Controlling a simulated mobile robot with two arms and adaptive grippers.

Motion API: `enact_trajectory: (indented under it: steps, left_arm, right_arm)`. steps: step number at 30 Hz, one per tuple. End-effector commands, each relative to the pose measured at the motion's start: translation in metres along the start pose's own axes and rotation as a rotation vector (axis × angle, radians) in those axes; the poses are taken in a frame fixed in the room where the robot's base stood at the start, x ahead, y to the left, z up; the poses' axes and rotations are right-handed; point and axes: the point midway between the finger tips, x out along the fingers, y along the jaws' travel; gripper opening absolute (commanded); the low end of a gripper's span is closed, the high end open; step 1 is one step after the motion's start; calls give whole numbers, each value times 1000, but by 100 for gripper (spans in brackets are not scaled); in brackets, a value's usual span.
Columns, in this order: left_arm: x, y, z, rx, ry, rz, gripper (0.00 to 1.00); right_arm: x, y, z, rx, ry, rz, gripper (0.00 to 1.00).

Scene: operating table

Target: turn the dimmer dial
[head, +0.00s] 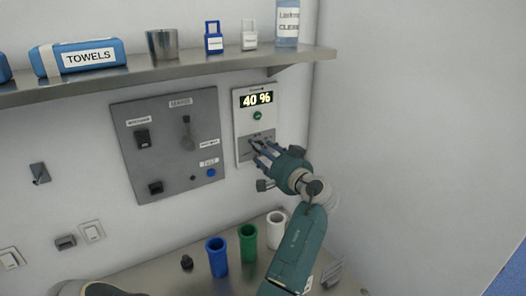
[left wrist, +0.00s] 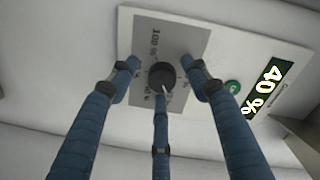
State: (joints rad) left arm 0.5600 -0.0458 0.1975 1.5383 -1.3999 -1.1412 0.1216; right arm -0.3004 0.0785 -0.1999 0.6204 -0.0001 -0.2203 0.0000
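The dimmer panel (head: 242,125) is a pale plate on the back wall, with a lit display (head: 257,99) reading 40 % and a green round button (head: 257,115). The dark round dial (left wrist: 162,75) sits on the panel's grey scale plate (left wrist: 185,38) in the left wrist view; in the head view the fingers largely cover it. My left gripper (head: 260,151) is at the lower part of the panel. Its three blue fingers (left wrist: 162,78) are spread around the dial, with visible gaps at the sides; contact with the lower finger is unclear. My right gripper is not in view.
A grey control board (head: 165,165) with switches is left of the panel. A metal shelf (head: 190,72) with towels, a cup and bottles runs above. Blue, green and white cups (head: 248,243) stand on the counter below. The right wall is bare.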

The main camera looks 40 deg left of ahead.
Motion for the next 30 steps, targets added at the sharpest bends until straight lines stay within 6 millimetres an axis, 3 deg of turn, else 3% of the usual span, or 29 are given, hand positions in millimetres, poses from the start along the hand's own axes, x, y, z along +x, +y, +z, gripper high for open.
enact_trajectory:
  steps: [8, 21, 30]
  left_arm:
    - [-7, 0, -2, -1, 4, 0, 47]
    - [-69, 0, 0, -1, 0, 1, 47]
    - [-74, 0, 0, -1, 0, -1, 47]
  right_arm:
    - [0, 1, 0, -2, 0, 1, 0]
    - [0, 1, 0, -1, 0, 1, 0]
    - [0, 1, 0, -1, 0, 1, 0]
